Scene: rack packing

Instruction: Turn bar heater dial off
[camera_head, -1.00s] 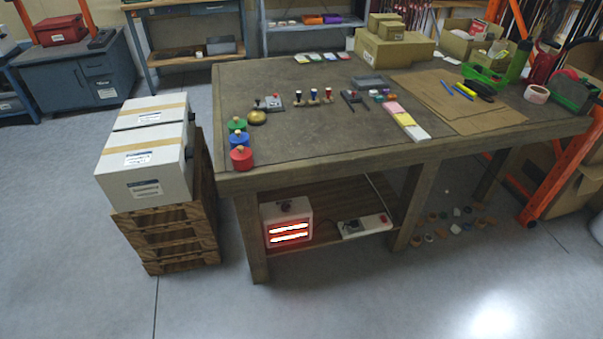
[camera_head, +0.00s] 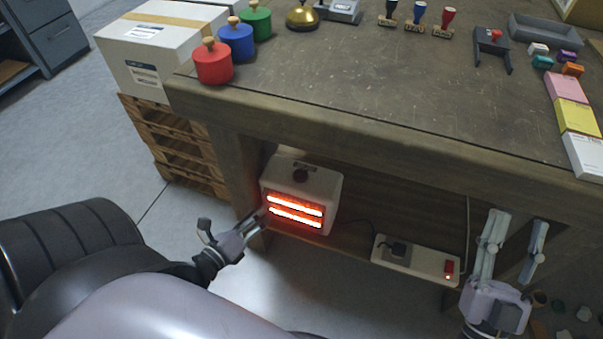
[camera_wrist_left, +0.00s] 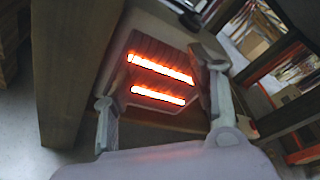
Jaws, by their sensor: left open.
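The bar heater (camera_head: 329,186) is a small white box on the shelf under the workbench, with two bars glowing orange-red. Its dark round dial (camera_head: 300,175) is on the upper part, above the bars. My left gripper (camera_head: 258,220) is open and empty, at the heater's lower left front, below the dial. My right gripper (camera_head: 517,222) is open and empty by the shelf's right part.
A white power strip (camera_head: 425,262) with a black plug and a lit red switch lies right of the heater. The workbench (camera_head: 380,95) overhangs the shelf, and its leg (camera_head: 236,165) stands left of the heater. White boxes (camera_head: 150,50) rest on wooden pallets (camera_head: 185,150) further left.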

